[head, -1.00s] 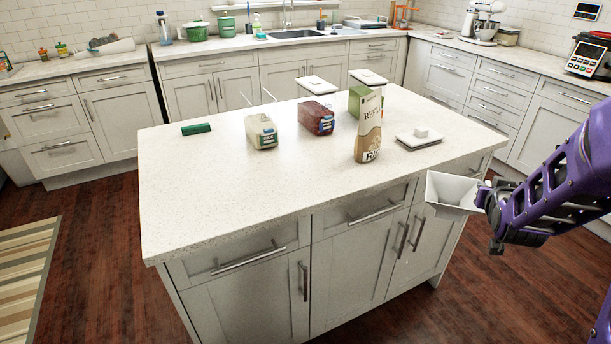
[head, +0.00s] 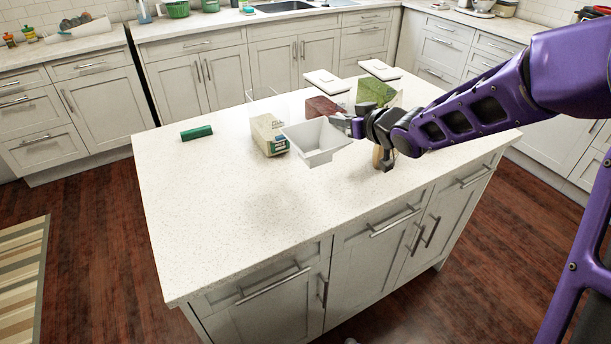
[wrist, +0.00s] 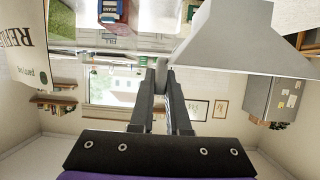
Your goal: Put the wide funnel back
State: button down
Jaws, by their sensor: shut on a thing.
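The wide funnel (head: 315,141) is a white, square-mouthed piece that narrows toward its bottom. My gripper (head: 352,124) is shut on its right side and holds it above the island top, mouth up. In the wrist view the funnel (wrist: 240,40) fills the upper right, and my gripper's fingers (wrist: 160,78) meet at its edge. The funnel's shadow falls on the counter below, so it is apart from the surface.
White lids (head: 327,83) lie at the back. My arm mostly hides a paper bag. The front-left counter (head: 215,215) is clear.

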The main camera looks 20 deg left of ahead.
jog(key=shift+a, duration=0.35)
notch_tip(320, 180, down, 10)
jog(key=shift+r+b, duration=0.25)
jog(key=shift+b, duration=0.8)
jog(key=shift+f, duration=0.1)
jog(key=shift+f, duration=0.15)
jog(key=c, duration=0.9)
grip_release()
jog(key=shift+r, duration=0.2)
jog(key=p+v, duration=0.1)
jog(key=v, duration=1.1)
jog(key=shift+w+r, duration=0.1)
jog(key=shift+w, duration=0.05)
